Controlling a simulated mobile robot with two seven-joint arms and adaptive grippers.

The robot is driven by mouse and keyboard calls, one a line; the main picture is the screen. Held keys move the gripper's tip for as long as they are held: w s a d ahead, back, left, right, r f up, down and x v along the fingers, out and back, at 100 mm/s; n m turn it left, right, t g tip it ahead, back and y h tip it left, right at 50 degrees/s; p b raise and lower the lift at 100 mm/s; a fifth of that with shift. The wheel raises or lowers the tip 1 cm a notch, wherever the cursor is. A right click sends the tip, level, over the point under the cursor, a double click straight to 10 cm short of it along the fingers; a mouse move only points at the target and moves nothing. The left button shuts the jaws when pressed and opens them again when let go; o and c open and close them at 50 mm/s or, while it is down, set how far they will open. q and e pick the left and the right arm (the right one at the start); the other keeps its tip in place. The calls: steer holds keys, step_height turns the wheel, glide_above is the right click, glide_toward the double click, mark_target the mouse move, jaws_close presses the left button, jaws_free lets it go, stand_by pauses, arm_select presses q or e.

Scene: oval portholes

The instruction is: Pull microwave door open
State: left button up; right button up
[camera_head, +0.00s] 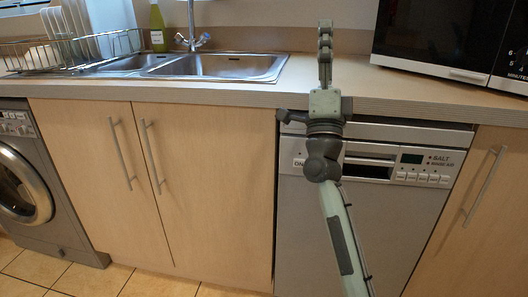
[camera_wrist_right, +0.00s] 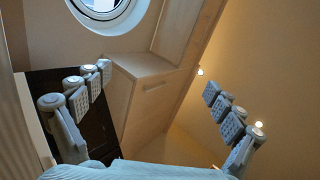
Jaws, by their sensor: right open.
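The microwave (camera_head: 440,38) stands on the worktop at the upper right of the head view, cut off by the picture edge. It has a dark door with a pale strip along its bottom edge and a control panel (camera_head: 514,62) at its right. The door looks shut. My right gripper (camera_head: 325,28) points up above the worktop's front edge, left of the microwave and apart from it. In the right wrist view my right gripper (camera_wrist_right: 158,80) has its fingers wide apart with nothing between them. A dark surface behind the left finger there is unclear. My left gripper is out of view.
The worktop (camera_head: 335,75) is bare between sink (camera_head: 215,66) and microwave. A dish rack (camera_head: 75,48) and a green bottle (camera_head: 157,28) stand at the left. Below are a dishwasher (camera_head: 395,215), cupboards (camera_head: 205,190) with bar handles, and a washing machine (camera_head: 40,185).

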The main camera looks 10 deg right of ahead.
steer(key=a+f+n+g+y, duration=0.1)
steer(key=a+f+n+y, duration=0.7)
steer(key=a+n+y, duration=0.15)
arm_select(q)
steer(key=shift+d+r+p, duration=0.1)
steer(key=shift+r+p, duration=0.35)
arm_select(e)
step_height(320, 180, down, 14)
steer(key=a+n+g+y, duration=0.1)
steer(key=n+g+y, duration=0.2)
steer(key=n+g, duration=0.1)
steer(key=shift+w+f+n+g, duration=0.15)
steer(key=shift+w+n+g, duration=0.15)
steer(key=shift+g, duration=0.5)
steer(key=shift+y, duration=0.25)
